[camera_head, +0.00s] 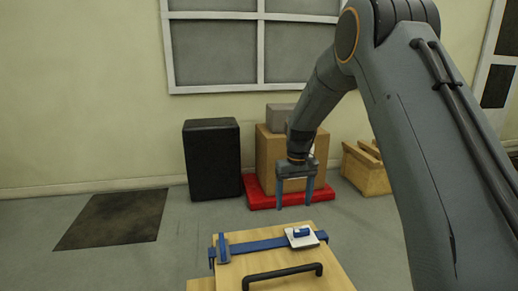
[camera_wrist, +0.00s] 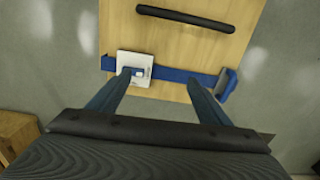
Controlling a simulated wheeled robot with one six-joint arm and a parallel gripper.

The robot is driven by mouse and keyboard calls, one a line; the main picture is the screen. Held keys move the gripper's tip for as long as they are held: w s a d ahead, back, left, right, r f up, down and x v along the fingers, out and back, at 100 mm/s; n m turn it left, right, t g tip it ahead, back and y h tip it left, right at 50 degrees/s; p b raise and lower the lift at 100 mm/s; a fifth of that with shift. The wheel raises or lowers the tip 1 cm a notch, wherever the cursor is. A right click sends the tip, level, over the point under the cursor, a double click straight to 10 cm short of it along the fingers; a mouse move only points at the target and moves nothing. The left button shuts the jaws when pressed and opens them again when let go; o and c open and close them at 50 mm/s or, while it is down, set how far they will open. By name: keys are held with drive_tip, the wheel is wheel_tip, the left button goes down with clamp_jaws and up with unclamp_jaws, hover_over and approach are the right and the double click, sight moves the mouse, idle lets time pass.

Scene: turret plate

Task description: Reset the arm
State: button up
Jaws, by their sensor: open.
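My gripper (camera_head: 294,203) is open and empty, pointing down above the far edge of a wooden board. In the wrist view its two blue-grey fingers (camera_wrist: 158,90) are spread apart with board between them. The wooden board (camera_head: 240,275) carries a blue rail (camera_head: 262,245) across it. A white plate with a blue block on it (camera_head: 300,237) sits near the rail's right end; in the wrist view this white plate (camera_wrist: 134,62) appears by the left fingertip. I cannot tell whether they touch. A blue upright piece (camera_head: 222,250) stands at the rail's left end.
A black handle (camera_head: 283,273) is on the board's near side. Behind are a black cabinet (camera_head: 212,160), a cardboard box (camera_head: 268,155) on a red pallet (camera_head: 262,198), and a wooden crate (camera_head: 366,172). A dark mat (camera_head: 115,218) lies on open floor at left.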

drive_tip(key=s+a+r, duration=0.2)
drive_tip(key=s+r, duration=0.2)
drive_tip(key=s, duration=0.6)
drive_tip(key=s+a+r, duration=0.1)
drive_tip(key=s+r, duration=0.3)
drive_tip(key=s, duration=0.5)
drive_tip(key=s+a+r, duration=0.2)
drive_tip(key=s+r, duration=0.3)
drive_tip(key=s, duration=0.5)
drive_tip(key=s+d+f, duration=0.1)
drive_tip(key=s, duration=1.1)
drive_tip(key=d+r+m+p, duration=0.2)
drive_tip(key=d+r+p, duration=0.8)
drive_tip(key=p, duration=1)
drive_tip(key=shift+w+r+m+p, duration=0.2)
drive_tip(key=shift+r+m+p, duration=0.15)
drive_tip(key=shift+r, duration=0.4)
drive_tip(key=shift+d, duration=0.1)
drive_tip(key=shift+c, duration=0.4)
